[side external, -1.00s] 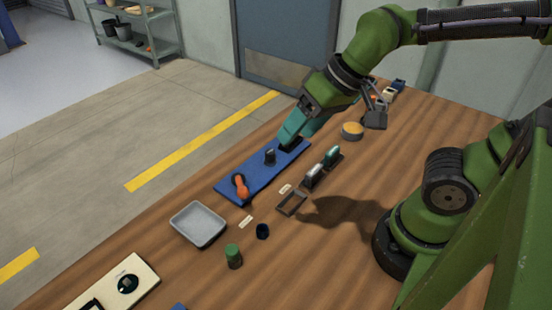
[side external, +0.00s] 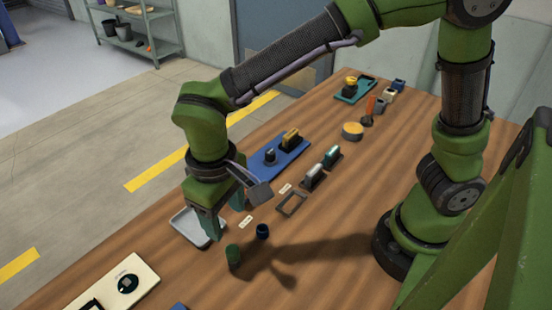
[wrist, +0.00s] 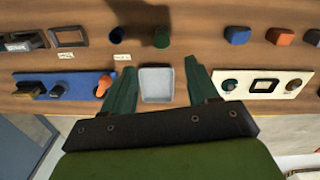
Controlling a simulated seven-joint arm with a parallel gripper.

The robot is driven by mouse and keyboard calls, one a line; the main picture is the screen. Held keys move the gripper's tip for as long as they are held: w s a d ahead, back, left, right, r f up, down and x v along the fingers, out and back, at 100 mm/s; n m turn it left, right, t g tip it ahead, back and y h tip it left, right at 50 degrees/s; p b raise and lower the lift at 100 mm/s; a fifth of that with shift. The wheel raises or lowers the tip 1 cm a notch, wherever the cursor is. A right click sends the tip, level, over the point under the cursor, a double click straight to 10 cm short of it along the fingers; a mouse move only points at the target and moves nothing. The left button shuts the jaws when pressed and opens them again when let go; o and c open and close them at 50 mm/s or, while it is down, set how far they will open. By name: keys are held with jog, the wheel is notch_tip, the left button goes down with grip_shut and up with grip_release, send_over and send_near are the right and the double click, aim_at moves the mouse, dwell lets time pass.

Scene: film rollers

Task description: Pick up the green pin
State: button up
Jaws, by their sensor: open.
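The green pin (side external: 233,257) is a short upright green cylinder on the wooden table, in front of the grey tray. It also shows in the wrist view (wrist: 162,38), beyond the fingertips and roughly between them. My gripper (side external: 226,220) points down above the table by the tray, with its two teal fingers spread and nothing between them. It is above and behind the pin, apart from it. In the wrist view both fingers of my gripper (wrist: 163,65) flank the tray.
A dark blue cup (side external: 262,231) stands close to the pin, to its right. The grey tray (wrist: 157,99) lies under the gripper. A blue board (side external: 257,165) with pieces is behind, and a cream board (side external: 110,287) is at the front left.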

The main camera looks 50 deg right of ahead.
aim_at(231, 250)
notch_tip(231, 250, down, 11)
jog(key=shift+r, duration=0.15)
dwell(0.4)
jog(key=shift+c, duration=0.4)
grip_shut()
jog(key=shift+r, duration=0.15)
